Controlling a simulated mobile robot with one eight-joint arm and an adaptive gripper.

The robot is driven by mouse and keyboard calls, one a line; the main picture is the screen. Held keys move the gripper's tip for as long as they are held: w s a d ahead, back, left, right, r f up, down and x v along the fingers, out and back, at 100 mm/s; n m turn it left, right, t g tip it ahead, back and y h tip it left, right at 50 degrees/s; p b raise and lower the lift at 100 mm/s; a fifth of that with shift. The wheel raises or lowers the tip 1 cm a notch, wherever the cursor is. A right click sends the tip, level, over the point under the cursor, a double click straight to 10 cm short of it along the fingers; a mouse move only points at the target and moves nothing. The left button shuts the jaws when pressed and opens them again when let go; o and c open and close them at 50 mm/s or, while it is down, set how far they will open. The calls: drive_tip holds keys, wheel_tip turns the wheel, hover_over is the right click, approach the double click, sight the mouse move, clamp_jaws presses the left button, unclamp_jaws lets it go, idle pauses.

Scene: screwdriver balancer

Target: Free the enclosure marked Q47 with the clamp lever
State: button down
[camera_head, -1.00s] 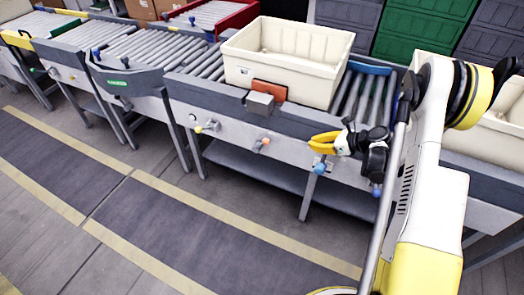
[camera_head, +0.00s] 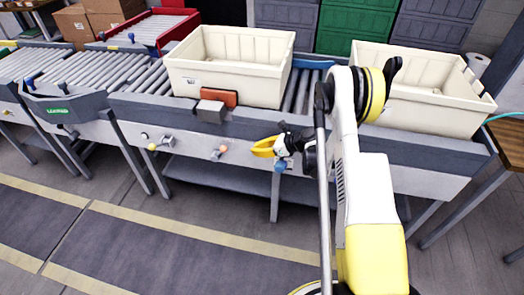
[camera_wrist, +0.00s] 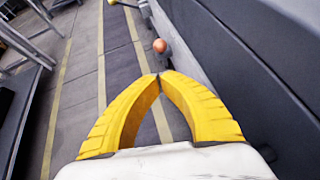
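A cream tote (camera_head: 235,72) sits on the roller conveyor, with a small label I cannot read; I cannot tell which tote is Q47. An orange pad (camera_head: 218,96) and a grey block (camera_head: 211,111) are at its front side. Three knobbed levers stick out of the conveyor's front panel: yellow (camera_head: 152,146), orange (camera_head: 223,149) and blue (camera_head: 280,167). My gripper (camera_head: 254,149) is right of the orange knob, apart from it. In the wrist view the yellow fingertips (camera_wrist: 160,76) meet with nothing between them, and the orange knob (camera_wrist: 160,45) shows just beyond them.
A second cream tote (camera_head: 420,93) stands to the right, partly behind my arm. A wooden table (camera_head: 490,190) is at the far right. Green and grey crates (camera_head: 355,30) stand behind. The floor in front of the conveyor (camera_head: 200,250) is clear.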

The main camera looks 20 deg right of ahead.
drive_tip(key=b, duration=0.4)
approach(220, 152)
wheel_tip(220, 152, down, 3)
drive_tip(key=w+a, duration=0.2)
drive_tip(key=shift+w+f, duration=0.1)
drive_tip(key=shift+f, duration=0.15)
drive_tip(key=shift+r, duration=0.1)
drive_tip(key=shift+w+a+r+g+h+p, duration=0.15)
drive_tip(key=shift+r+g+h+p, duration=0.15)
drive_tip(key=shift+g+h+p, duration=0.3)
drive_tip(key=shift+w+a+r+g+h+p, duration=0.15)
drive_tip(key=shift+r+g+h+p, duration=0.1)
drive_tip(key=shift+h, duration=0.15)
drive_tip(key=shift+a+r+g+h+p, duration=0.15)
drive_tip(key=shift+g+h+p, duration=0.1)
drive_tip(key=shift+h, duration=0.15)
